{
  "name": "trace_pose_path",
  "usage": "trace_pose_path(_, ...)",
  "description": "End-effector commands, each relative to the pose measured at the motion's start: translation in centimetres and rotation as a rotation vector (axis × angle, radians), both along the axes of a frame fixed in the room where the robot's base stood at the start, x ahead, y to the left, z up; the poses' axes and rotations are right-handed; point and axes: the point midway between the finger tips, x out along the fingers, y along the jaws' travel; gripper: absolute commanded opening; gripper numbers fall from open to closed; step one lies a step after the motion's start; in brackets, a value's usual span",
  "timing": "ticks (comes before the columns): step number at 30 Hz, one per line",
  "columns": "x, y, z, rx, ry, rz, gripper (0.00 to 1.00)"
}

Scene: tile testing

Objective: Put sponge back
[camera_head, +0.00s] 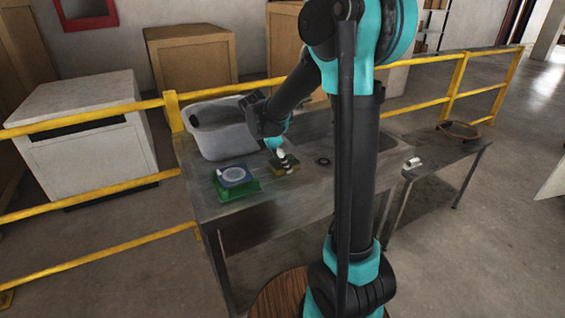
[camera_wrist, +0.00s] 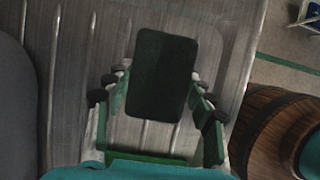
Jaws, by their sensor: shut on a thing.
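The sponge (camera_head: 290,167), yellow with a dark top, is at the tip of my gripper (camera_head: 283,157) over the metal table's work surface. In the wrist view its dark green face (camera_wrist: 163,72) fills the space between the two green fingers of my gripper (camera_wrist: 161,100), which are shut on its sides. Its yellow part is hidden in that view. I cannot tell whether the sponge touches the table or is slightly above it.
A grey tub (camera_head: 223,140) stands at the table's back left. A green holder (camera_head: 238,189) with a blue block (camera_head: 234,175) is left of the sponge. A dark ring (camera_head: 322,161) lies to the right. A wooden barrel (camera_wrist: 272,132) stands beside the table. A yellow railing (camera_head: 195,94) runs behind.

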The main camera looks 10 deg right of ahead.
Motion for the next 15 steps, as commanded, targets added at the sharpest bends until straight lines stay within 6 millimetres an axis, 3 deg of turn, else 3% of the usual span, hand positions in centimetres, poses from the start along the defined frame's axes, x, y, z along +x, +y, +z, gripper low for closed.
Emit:
trace_pose_path(11, 0.01, 0.00, -0.37, 0.000, 0.000, 0.000, 0.23)
trace_pose_path(12, 0.01, 0.00, -0.31, 0.000, 0.000, 0.000, 0.59)
trace_pose_path(15, 0.00, 0.00, -0.30, 0.000, 0.000, 0.000, 0.72)
